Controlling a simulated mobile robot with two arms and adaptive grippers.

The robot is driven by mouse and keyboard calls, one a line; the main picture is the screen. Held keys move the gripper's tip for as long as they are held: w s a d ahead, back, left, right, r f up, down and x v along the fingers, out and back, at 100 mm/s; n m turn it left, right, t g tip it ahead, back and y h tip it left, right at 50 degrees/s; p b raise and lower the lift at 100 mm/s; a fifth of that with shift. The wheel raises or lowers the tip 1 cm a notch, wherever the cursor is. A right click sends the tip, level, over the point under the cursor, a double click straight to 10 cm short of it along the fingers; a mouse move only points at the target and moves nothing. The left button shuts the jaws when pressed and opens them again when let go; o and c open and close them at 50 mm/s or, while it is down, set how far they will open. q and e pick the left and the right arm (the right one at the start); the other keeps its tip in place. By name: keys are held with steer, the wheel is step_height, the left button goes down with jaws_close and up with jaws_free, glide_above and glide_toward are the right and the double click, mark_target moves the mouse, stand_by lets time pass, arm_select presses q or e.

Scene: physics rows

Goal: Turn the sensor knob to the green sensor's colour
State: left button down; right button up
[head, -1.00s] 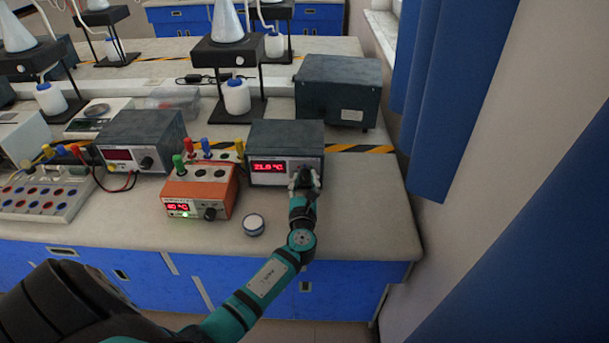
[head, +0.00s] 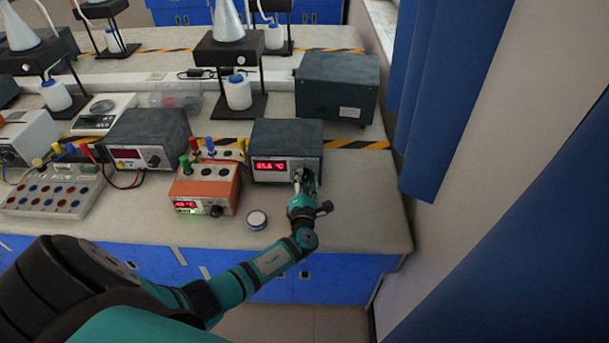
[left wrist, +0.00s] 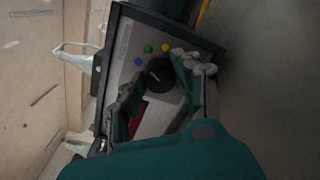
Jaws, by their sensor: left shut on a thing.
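A dark grey box (head: 287,137) with a lit red display (head: 270,165) stands at the bench's right part. In the left wrist view, its panel (left wrist: 127,45) carries a black knob (left wrist: 160,72) with blue (left wrist: 138,61), green (left wrist: 148,49) and yellow (left wrist: 165,47) dots around it. Where the knob points is too dark to tell. My left gripper (head: 304,180) is at the panel's right side, and its fingers (left wrist: 157,88) are shut on the knob, one on each side. In the head view the gripper hides the knob. My right gripper is out of view.
A small round tin (head: 257,220) lies in front. Another dark box (head: 337,87) is behind. The bench's front right is clear; blue curtains hang at right.

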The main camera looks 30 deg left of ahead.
arm_select(q)
steer(key=shift+r+m+p, duration=0.1)
steer(key=shift+m+p, duration=0.4)
steer(key=shift+m, duration=0.5)
steer(key=c, duration=0.9)
jaws_free()
steer(key=shift+c, duration=0.2)
steer(key=v, duration=1.2)
